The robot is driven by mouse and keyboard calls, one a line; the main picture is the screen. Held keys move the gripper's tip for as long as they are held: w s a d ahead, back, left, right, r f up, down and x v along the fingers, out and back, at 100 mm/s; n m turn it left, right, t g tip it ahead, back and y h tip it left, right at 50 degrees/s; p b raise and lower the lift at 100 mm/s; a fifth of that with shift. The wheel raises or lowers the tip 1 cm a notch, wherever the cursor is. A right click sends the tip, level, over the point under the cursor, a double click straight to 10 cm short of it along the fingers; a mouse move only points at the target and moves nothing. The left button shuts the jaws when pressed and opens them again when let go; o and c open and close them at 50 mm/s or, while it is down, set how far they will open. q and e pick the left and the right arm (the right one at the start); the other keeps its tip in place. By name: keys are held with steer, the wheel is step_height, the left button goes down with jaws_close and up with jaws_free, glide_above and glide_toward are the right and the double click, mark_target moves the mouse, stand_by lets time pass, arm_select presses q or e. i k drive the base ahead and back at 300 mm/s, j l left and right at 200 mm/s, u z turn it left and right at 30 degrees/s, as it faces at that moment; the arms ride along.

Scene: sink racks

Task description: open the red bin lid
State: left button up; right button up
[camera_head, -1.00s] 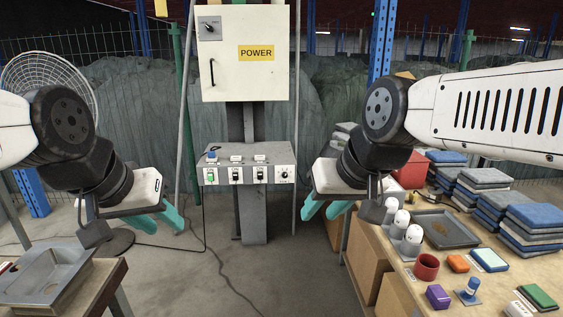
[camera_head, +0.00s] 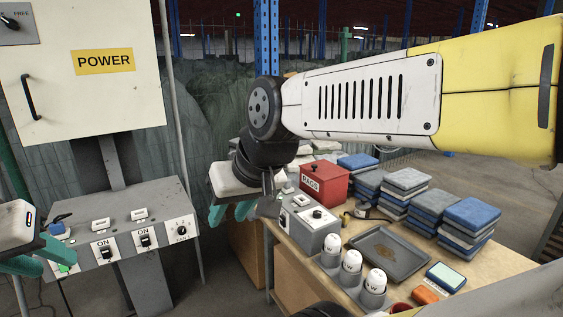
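The red bin (camera_head: 326,186) stands on the table at the right, toward its back left corner. Neither gripper touches the bin.
A grey switch box (camera_head: 310,228) stands in front of the bin. White-topped canisters (camera_head: 351,262), a dark tray (camera_head: 388,254) and stacks of blue and grey pads (camera_head: 468,219) fill the table (camera_head: 480,265). A control panel (camera_head: 125,230) and power cabinet (camera_head: 85,85) stand at the left.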

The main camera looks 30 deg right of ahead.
mark_target(324, 170)
steer(key=i+z, duration=0.45)
steer(key=i+j+z, duration=0.1)
steer(key=i+z, duration=0.5)
steer(key=z, duration=0.25)
steer(key=i+z, duration=0.25)
steer(key=z, duration=0.2)
steer(key=i+j+z, duration=0.15)
steer(key=z, duration=0.3)
steer(key=i+j+z, duration=0.2)
steer(key=z, duration=0.2)
